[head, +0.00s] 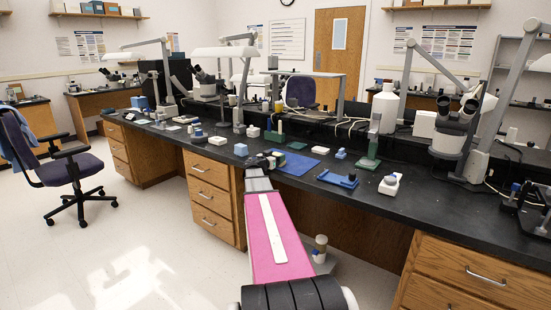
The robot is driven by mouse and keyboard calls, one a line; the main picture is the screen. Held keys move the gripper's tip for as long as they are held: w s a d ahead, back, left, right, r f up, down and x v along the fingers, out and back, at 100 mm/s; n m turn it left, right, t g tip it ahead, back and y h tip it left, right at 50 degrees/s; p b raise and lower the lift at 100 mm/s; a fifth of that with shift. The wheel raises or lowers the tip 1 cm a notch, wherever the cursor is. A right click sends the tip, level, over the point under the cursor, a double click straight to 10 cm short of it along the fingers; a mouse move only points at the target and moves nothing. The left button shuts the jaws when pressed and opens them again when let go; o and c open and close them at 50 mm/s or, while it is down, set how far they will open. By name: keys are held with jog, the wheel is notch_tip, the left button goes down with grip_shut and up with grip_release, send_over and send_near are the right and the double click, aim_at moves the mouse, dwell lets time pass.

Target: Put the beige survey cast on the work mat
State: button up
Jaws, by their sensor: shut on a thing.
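The work mat (299,164) is a flat blue sheet on the black bench top, near its front edge and just right of my gripper. My gripper (271,158) is at the end of the pink arm, above the bench at the mat's left edge. It is shut on a small pale block, which looks like the beige survey cast (278,154). The jaws partly hide the cast, and its details are too small to tell. I cannot tell whether it touches the mat. The visible middle of the mat is bare.
A pale box (313,151) stands behind the mat's right end. A blue tray-like fixture (338,180) and a white device (389,184) lie to the right. A green stand (369,160) is behind them. White boxes (217,140) and microscopes stand along the bench.

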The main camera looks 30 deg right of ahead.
jog(key=shift+f, duration=0.1)
jog(key=o, duration=1.1)
jog(key=shift+s+a, duration=0.15)
jog(key=shift+a, duration=0.2)
jog(key=v, duration=1.1)
jog(key=s+a+f+n+g+y, duration=0.25)
jog(key=s+a+f+y, duration=0.2)
jog(key=a+f, duration=0.3)
jog(key=s+a+f+n+g+y, duration=0.25)
jog(key=s+a+f, duration=0.25)
jog(key=a+f, duration=0.25)
jog(key=s+a+f+n+g+y, duration=0.1)
jog(key=s+a+f+n+y, duration=0.3)
jog(key=a, duration=0.5)
jog(key=s+a+f+n+g+y, duration=0.1)
jog(key=s+a+f+n+y, duration=0.3)
jog(key=s+a, duration=0.3)
jog(key=shift+a+f+y, duration=0.3)
jog(key=shift+a+y, duration=0.5)
jog(key=shift+a, duration=0.45)
